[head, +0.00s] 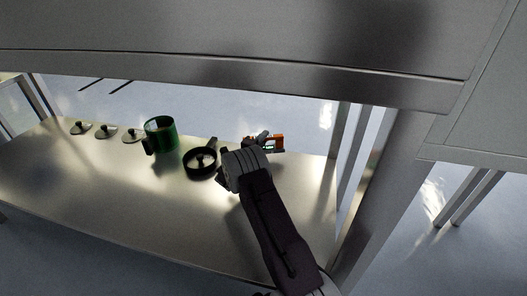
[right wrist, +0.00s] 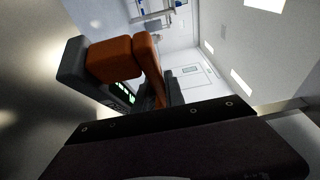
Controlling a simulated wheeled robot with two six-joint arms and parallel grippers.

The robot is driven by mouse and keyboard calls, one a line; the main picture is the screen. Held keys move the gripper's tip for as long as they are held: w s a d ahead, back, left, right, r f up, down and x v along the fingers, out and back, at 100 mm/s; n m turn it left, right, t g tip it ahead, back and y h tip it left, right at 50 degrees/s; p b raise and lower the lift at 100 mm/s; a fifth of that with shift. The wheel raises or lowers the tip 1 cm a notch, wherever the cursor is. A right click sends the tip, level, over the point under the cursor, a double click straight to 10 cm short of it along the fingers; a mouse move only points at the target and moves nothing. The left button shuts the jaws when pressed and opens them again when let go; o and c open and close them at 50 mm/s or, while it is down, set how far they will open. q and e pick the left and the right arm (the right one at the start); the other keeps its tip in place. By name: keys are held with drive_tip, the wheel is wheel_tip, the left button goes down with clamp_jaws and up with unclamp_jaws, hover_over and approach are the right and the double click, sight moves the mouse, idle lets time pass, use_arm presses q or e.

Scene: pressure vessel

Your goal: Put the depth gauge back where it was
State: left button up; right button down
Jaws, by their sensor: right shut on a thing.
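The depth gauge (head: 279,143), orange and dark grey with a small green-lit display, is at the right part of the steel bench in the head view. It fills the upper left of the right wrist view (right wrist: 112,58), tilted, its display partly hidden. My right gripper (head: 263,141) is shut on it; the fingertips are small and partly hidden by my own wrist. I cannot tell whether the gauge touches the bench. My left gripper is not in view.
The steel bench (head: 110,205) has free room in front. A black round pan-like part (head: 190,162) lies left of my right wrist. A green cylinder (head: 166,131) and several small metal discs with knobs (head: 105,132) stand farther left. A large steel panel (head: 240,50) overhangs the bench.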

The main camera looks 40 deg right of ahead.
wheel_tip(320, 180, down, 4)
drive_tip(key=b, duration=0.4)
drive_tip(key=shift+f, duration=0.2)
drive_tip(key=shift+r, duration=0.25)
drive_tip(key=c, duration=1.4)
unclamp_jaws()
drive_tip(key=shift+f, duration=0.15)
drive_tip(key=shift+s+a+r+p, duration=0.1)
drive_tip(key=shift+a+r+p, duration=0.2)
drive_tip(key=shift+p, duration=0.15)
drive_tip(key=p+v, duration=0.3)
drive_tip(key=shift+s+a+r+p, duration=0.15)
drive_tip(key=shift+a+r+p, duration=0.2)
drive_tip(key=shift+a, duration=0.05)
drive_tip(key=p+v, duration=0.1)
drive_tip(key=v, duration=0.1)
drive_tip(key=p+v, duration=0.1)
drive_tip(key=v, duration=0.1)
drive_tip(key=p+v, duration=0.2)
drive_tip(key=v, duration=0.1)
drive_tip(key=shift+d+f, duration=0.1)
drive_tip(key=shift+f, duration=0.15)
drive_tip(key=shift+s+a+f, duration=0.2)
drive_tip(key=shift+s+a, duration=0.05)
drive_tip(key=shift+a, duration=0.1)
